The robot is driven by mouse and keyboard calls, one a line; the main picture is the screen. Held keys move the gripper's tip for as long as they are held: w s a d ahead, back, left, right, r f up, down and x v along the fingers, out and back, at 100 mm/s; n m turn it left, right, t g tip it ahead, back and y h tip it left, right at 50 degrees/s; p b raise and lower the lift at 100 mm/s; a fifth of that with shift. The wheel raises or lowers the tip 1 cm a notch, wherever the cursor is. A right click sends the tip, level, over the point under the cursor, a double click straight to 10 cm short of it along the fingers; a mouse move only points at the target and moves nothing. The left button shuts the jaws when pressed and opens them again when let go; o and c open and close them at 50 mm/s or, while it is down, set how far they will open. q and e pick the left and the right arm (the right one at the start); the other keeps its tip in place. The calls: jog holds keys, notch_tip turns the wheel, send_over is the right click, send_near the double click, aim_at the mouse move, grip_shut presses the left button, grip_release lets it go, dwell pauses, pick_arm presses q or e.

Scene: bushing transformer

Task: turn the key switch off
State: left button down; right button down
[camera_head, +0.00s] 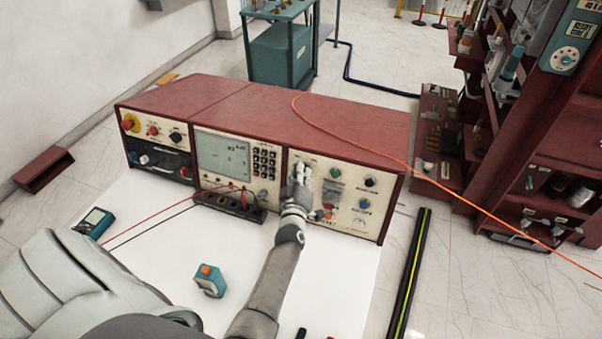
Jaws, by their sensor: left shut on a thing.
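The red-cased test console (285,112) stands at the back of the white table, its control panels facing me. My left gripper (299,182) is at the left part of the right-hand panel (348,187), with its fingers against the panel front. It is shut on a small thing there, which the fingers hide. I cannot make out the key switch itself; it may be behind the fingers. My right gripper is not in view.
A green button (335,173) and dark knobs sit right of the gripper. A terminal block (230,203) with red and black leads lies in front. A teal device (209,281) stands on the white tabletop (330,285). An orange cable (365,148) crosses the console.

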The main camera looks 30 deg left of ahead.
pick_arm(q)
jog(key=c, duration=1.6)
grip_release()
